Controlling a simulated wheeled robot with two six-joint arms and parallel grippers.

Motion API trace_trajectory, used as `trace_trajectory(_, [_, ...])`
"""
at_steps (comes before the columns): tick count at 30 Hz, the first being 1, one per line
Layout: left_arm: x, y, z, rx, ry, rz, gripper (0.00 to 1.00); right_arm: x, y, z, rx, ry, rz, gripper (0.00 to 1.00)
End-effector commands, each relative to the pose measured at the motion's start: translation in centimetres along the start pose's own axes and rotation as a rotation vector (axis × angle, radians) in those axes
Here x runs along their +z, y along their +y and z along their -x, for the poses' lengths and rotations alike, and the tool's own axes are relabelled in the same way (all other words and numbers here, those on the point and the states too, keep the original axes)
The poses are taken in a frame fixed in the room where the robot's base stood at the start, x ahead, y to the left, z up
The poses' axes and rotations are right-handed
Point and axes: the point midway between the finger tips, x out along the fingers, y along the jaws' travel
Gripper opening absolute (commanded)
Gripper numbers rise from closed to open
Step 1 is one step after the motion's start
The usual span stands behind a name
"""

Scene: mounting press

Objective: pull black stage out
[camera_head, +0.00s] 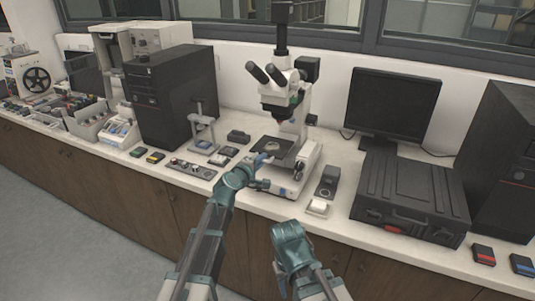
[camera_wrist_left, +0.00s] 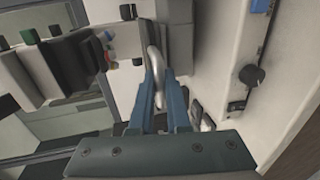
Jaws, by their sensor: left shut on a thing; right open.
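The black stage (camera_head: 278,148) is a flat dark plate on the white microscope (camera_head: 290,105), with a pale round piece on it. My left gripper (camera_head: 263,159) is at its front left edge. In the left wrist view the blue fingers of my left gripper (camera_wrist_left: 166,95) are shut on a pale curved handle (camera_wrist_left: 154,62). The fingers hide part of that handle, and I cannot tell where it joins the stage. My right gripper (camera_head: 287,233) is lower, in front of the bench edge, apart from the microscope and empty.
A small press-like stand (camera_head: 202,130) and small dark boxes stand left of the microscope. A black device (camera_head: 327,181) and a white-topped block (camera_head: 318,208) are on its right. A large black case (camera_head: 410,195) lies farther right. Free room is in front of the bench.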

Motion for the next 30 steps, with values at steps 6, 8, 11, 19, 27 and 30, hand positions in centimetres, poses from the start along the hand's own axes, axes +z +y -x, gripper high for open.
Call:
trace_trajectory(6, [0.0, -0.4, 1.9, 0.0, 0.0, -0.001, 0.0, 0.0, 0.0, 0.0, 0.0, 0.0, 0.0, 0.5])
trace_trajectory(8, [0.0, -0.4, 1.8, 0.0, 0.0, -0.001, 0.0, 0.0, 0.0, 0.0, 0.0, 0.0, 0.0, 0.5])
trace_trajectory(11, [0.0, -0.4, 1.8, 0.0, 0.0, -0.001, 0.0, 0.0, 0.0, 0.0, 0.0, 0.0, 0.0, 0.5])
trace_trajectory(19, [0.0, -0.4, 1.7, 0.0, 0.0, 0.0, 0.45, 0.0, 0.0, 0.0, 0.0, 0.0, 0.0, 0.5])
trace_trajectory(27, [0.0, -0.3, 2.2, 0.0, 0.0, 0.0, 0.45, 0.0, 0.0, 0.1, 0.0, 0.0, 0.0, 0.5])
trace_trajectory(30, [0.1, -0.3, 3.5, 0.0, 0.0, 0.001, 0.45, 0.0, 0.0, 0.5, 0.0, 0.0, 0.0, 0.5])
